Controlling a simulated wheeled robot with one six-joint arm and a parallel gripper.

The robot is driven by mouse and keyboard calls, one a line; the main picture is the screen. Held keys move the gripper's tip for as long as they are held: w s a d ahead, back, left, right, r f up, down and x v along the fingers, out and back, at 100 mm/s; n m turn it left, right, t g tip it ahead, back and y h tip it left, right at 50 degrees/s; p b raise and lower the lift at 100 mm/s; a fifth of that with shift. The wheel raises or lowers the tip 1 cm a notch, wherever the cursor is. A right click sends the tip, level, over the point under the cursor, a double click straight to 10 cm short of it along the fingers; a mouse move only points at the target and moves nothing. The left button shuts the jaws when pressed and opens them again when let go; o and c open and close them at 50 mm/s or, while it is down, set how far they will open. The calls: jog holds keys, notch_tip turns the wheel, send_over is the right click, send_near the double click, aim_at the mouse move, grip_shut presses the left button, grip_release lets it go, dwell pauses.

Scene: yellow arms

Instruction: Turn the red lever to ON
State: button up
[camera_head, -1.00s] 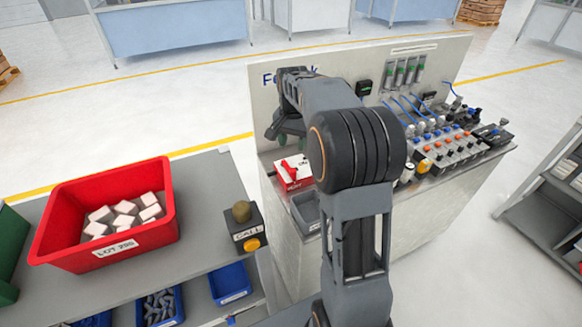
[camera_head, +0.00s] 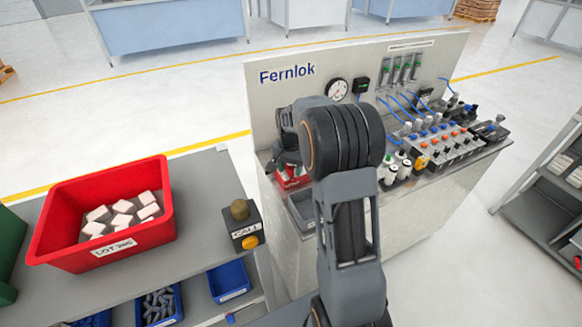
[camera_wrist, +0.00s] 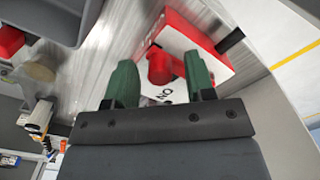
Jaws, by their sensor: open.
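The red lever (camera_wrist: 160,68) belongs to a red and white box (camera_wrist: 185,38) on the metal bench top. In the wrist view the lever shows between the two green fingers of my gripper (camera_wrist: 159,64), which is open. The fingers stand apart on either side of the lever; I cannot tell whether either touches it. An upside-down "ON" marking shows on the white face just below the lever in the picture. In the head view my gripper and wrist hide most of the box, and only its red lower part (camera_head: 291,180) shows.
A grey tray (camera_head: 304,222) sits in front of the box. To the right stand several valves and fittings (camera_head: 440,145) with blue tubes. A back panel with a "Fernlok" sign (camera_head: 287,74) rises behind. A side bench holds a red bin (camera_head: 150,240) and a call button box (camera_head: 245,232).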

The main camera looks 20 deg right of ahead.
jog(key=shift+c, duration=0.5)
grip_shut()
